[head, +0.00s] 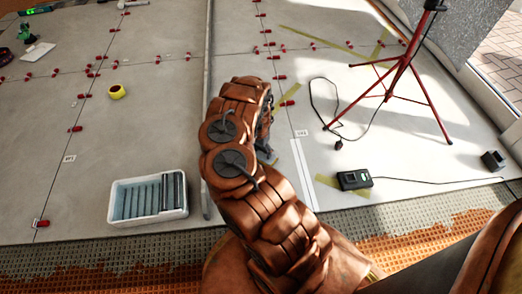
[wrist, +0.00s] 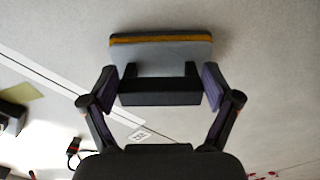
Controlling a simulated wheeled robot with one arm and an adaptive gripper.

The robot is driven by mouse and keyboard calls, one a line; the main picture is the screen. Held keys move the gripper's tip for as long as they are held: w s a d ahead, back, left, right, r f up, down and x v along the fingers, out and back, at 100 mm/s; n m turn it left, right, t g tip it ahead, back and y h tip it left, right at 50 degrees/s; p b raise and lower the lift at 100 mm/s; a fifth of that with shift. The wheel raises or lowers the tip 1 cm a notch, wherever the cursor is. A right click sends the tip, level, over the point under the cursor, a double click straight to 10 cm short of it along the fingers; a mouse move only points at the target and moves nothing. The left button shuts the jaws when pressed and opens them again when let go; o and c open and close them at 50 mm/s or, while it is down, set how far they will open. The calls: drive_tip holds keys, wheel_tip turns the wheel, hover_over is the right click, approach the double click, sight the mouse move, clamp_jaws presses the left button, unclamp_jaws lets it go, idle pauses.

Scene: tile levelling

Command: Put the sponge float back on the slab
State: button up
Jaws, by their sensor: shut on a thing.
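The sponge float (wrist: 160,50) shows in the wrist view, with a grey body, an orange-yellow layer along its far edge and a dark handle. My gripper (wrist: 160,88) is shut on the float, one finger at each end of the dark handle. Pale grey slab surface (wrist: 262,60) lies behind and below it. I cannot tell whether the float touches it. In the head view my arm hides the float and most of my gripper. The pale slab (head: 305,95) on the right of the long seam lies under my arm.
A white tub (head: 116,214) of water with slats stands at lower left. A red tripod (head: 396,72) and a black device (head: 355,180) with a cable stand on the right. A yellow roll (head: 117,92) and several red clips lie on the left slabs.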

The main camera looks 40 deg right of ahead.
drive_tip(key=o, duration=1.5)
drive_tip(key=shift+f, duration=0.1)
